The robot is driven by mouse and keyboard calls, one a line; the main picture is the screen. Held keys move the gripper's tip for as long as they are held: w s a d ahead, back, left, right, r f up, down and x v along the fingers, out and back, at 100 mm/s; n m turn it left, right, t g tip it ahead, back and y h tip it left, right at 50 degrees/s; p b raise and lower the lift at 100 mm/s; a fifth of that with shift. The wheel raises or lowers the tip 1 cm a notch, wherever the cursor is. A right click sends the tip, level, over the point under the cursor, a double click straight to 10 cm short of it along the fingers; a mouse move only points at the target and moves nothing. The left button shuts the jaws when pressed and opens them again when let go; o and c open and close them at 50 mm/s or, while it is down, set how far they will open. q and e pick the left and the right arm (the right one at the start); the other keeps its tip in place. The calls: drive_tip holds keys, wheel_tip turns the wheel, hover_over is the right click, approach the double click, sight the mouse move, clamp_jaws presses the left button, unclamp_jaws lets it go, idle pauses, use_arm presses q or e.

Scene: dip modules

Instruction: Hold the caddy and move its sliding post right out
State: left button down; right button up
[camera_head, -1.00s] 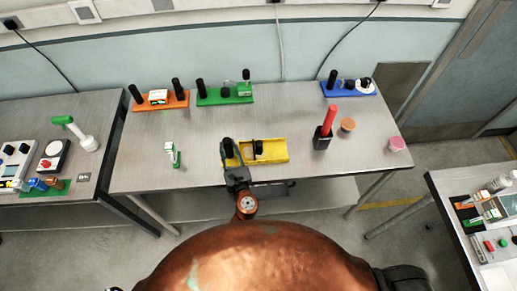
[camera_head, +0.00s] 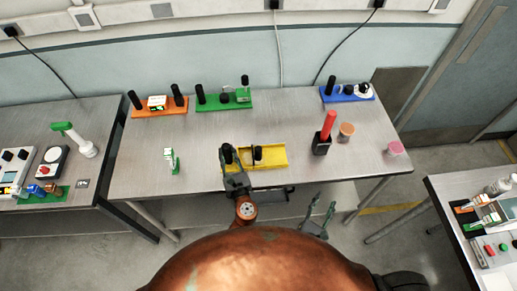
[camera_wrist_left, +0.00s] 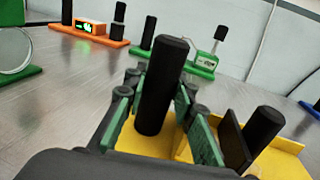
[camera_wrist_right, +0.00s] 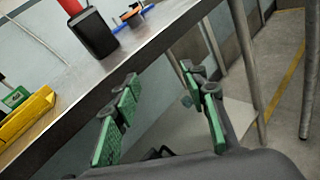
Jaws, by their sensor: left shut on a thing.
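The yellow caddy (camera_head: 276,156) lies near the front edge of the middle table, with a black upright post at its left end and a black sliding post (camera_head: 258,153) near its middle. My left gripper (camera_head: 229,160) is shut on the left-end post (camera_wrist_left: 162,85), with a green pad on each side of it in the left wrist view. The sliding post (camera_wrist_left: 262,128) stands to the right, beside a thin dark plate (camera_wrist_left: 233,143). My right gripper (camera_head: 319,212) is open and empty in front of the table edge; its spread pads show in the right wrist view (camera_wrist_right: 168,112).
A black holder with a red stick (camera_head: 321,145), an orange cup (camera_head: 346,130) and a pink cup (camera_head: 395,148) stand to the right. A green-and-white piece (camera_head: 171,160) stands left. Orange, green and blue racks line the back.

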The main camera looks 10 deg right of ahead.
drive_tip(key=w+a+r+n+t+y, duration=0.1)
drive_tip(key=w+a+r+n+y, duration=0.1)
drive_tip(key=a, duration=0.1)
drive_tip(key=w+a+r+n+t+y, duration=0.1)
drive_tip(key=w+a+r+n+y, duration=0.1)
drive_tip(key=w+a, duration=0.1)
drive_tip(key=w+a+r+n+t+y, duration=0.2)
drive_tip(key=a, duration=0.2)
drive_tip(key=shift+w+a+r, duration=0.15)
drive_tip(key=shift+a+r, duration=0.25)
drive_tip(key=n+y, duration=0.6)
drive_tip(key=y, duration=0.2)
approach(260, 152)
drive_tip(key=shift+s, duration=0.25)
drive_tip(key=shift+w+a+n, duration=0.2)
drive_tip(key=shift+w+n, duration=0.05)
drive_tip(key=shift+n, duration=0.05)
drive_tip(key=x, duration=1.1)
drive_tip(key=shift+w, duration=0.25)
drive_tip(key=shift+c, duration=0.7)
clamp_jaws()
drive_tip(key=shift+d, duration=0.15)
